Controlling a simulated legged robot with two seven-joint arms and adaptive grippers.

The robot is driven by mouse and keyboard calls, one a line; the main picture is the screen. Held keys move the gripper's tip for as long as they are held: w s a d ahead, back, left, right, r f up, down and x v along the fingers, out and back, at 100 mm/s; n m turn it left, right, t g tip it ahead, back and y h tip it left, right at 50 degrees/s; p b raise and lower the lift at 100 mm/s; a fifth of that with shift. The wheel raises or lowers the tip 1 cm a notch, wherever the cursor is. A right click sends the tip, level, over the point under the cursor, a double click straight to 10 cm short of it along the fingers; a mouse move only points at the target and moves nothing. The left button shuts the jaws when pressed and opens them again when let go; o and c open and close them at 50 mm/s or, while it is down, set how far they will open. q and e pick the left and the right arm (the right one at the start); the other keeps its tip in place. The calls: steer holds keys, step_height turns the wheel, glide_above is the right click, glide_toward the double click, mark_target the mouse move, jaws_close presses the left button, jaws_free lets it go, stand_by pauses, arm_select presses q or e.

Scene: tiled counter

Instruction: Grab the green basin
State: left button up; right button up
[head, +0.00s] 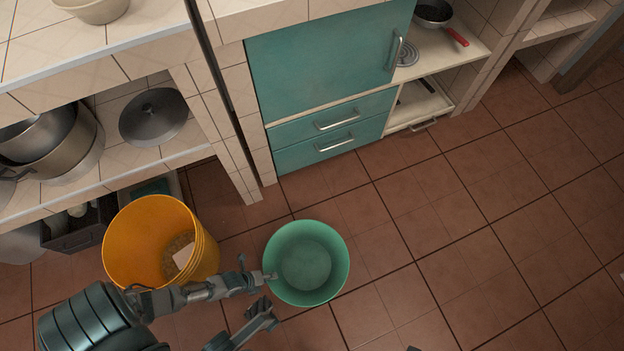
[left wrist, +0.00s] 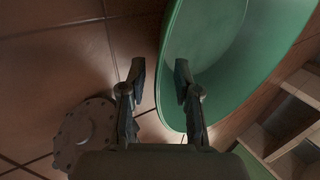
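The green basin (head: 306,263) stands on the brown tiled floor, open side up, and looks empty. My left gripper (head: 262,281) is at the basin's left rim in the head view. In the left wrist view the left gripper (left wrist: 160,78) is open, its two fingers apart. The basin (left wrist: 225,65) fills the upper right there; its rim edge passes between the fingers, and the right finger overlaps the basin's wall. I cannot tell whether either finger touches it. My right gripper cannot be made out.
An orange bucket (head: 150,228) stands left of the basin, close to my left arm. A tiled counter with shelves holding pots (head: 50,143) is at the left. A teal cabinet (head: 325,60) stands behind. The floor to the right (head: 500,220) is clear.

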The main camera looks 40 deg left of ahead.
arm_select(q)
steer(key=shift+d+f, duration=0.1)
steer(key=shift+f, duration=0.25)
steer(key=shift+w+r, duration=0.2)
steer(key=shift+f, duration=0.2)
steer(key=shift+f, duration=0.1)
steer(key=shift+c, duration=0.3)
jaws_close()
